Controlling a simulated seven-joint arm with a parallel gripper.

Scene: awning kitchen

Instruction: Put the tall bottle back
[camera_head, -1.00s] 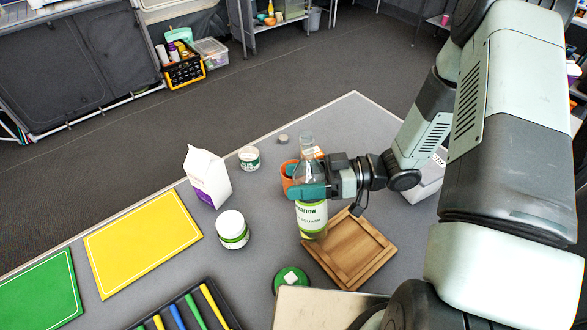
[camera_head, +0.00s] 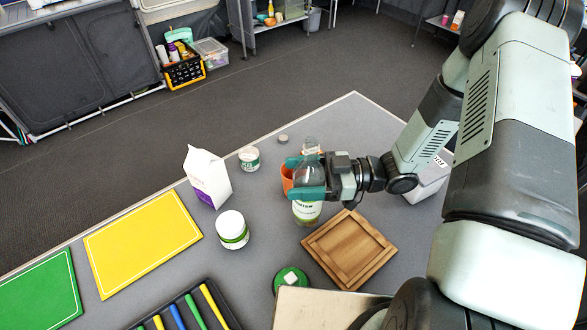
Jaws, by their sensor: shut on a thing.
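The tall bottle (camera_head: 307,211) is clear with a white and green label and stands about upright in my gripper (camera_head: 306,178). My gripper is shut around its upper body, with teal fingers on it. The bottle is just beyond the wooden tray (camera_head: 382,252); I cannot tell whether its base touches the table. An orange cup (camera_head: 286,179) is close behind the bottle and partly hidden by it and the gripper.
A white carton (camera_head: 207,178), a small jar (camera_head: 249,159) and a larger white jar (camera_head: 232,230) stand left of the bottle. A green-lidded container (camera_head: 290,280) is in front. Yellow (camera_head: 143,243) and green boards lie further left. A grey lid (camera_head: 283,139) lies near the back edge.

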